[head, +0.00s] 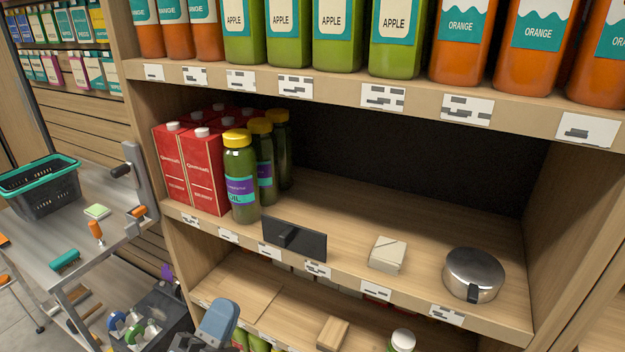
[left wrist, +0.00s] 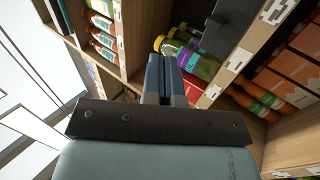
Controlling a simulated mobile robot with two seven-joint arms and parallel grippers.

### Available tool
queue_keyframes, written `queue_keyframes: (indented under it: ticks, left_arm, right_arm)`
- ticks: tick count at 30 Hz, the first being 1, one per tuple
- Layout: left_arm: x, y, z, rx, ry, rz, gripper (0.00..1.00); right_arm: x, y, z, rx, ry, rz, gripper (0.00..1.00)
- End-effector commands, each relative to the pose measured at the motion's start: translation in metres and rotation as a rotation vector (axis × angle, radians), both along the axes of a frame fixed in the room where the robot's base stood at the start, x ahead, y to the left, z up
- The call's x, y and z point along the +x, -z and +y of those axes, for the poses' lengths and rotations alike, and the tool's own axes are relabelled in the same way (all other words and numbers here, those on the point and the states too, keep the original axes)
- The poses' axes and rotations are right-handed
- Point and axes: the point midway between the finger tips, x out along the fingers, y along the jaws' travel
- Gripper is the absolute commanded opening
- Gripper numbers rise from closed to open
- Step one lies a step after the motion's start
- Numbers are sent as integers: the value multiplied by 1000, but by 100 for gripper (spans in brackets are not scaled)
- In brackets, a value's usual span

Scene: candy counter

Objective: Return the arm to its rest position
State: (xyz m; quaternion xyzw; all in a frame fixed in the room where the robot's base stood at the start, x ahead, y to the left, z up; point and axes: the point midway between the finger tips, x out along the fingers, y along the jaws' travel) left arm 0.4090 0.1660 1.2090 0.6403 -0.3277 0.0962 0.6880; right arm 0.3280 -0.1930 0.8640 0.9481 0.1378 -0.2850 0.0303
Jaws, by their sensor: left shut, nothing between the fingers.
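My left gripper (head: 218,318) shows at the bottom edge of the head view, in front of the lower shelf, with its blue-grey finger part pointing up. In the left wrist view its two blue-grey fingers (left wrist: 165,65) are together with nothing between them. It is apart from the goods on the middle shelf as far as the head view shows. Most of my left arm is outside the head view. My right gripper is in neither view.
The middle shelf (head: 345,205) holds red cartons (head: 190,165), green bottles with yellow caps (head: 240,175), a dark flat panel (head: 295,240), a pale box (head: 387,254) and a round metal tin (head: 473,273). A metal table (head: 50,235) with a basket (head: 40,190) stands left.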

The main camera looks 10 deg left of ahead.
Motion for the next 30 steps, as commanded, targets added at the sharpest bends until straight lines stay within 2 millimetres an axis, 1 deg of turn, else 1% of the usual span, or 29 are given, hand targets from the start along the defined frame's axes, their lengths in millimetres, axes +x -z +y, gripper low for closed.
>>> queue_keyframes:
  ticks: [2,4,5,6,8,9,11,12,15,18,21,30]
  left_arm:
    - [3,23,-3,126,-52,39,0]
    - [5,57,-7,324,-116,92,0]
    - [5,76,-8,429,-146,118,0]
    - [4,103,-9,580,-178,156,0]
    - [-2,146,-7,814,-213,214,0]
    - [-8,174,-4,964,-223,248,0]
    - [-20,213,1,1174,-218,294,0]
    - [-29,237,6,1300,-208,321,0]
    - [-52,283,17,1553,-159,368,0]
    - [-71,311,25,1714,-110,393,0]
    - [-80,324,30,1793,-81,401,0]
    - [-80,325,30,1800,-78,402,0]
  right_arm:
    - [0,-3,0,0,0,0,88]
    - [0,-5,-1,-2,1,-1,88]
    - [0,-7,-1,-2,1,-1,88]
    - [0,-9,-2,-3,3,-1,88]
    - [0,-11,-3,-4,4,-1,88]
    - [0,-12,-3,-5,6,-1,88]
    - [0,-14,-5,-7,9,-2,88]
    - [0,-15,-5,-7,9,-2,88]
    - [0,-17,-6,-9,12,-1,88]
    - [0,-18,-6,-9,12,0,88]
    - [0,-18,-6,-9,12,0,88]
    - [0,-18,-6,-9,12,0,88]
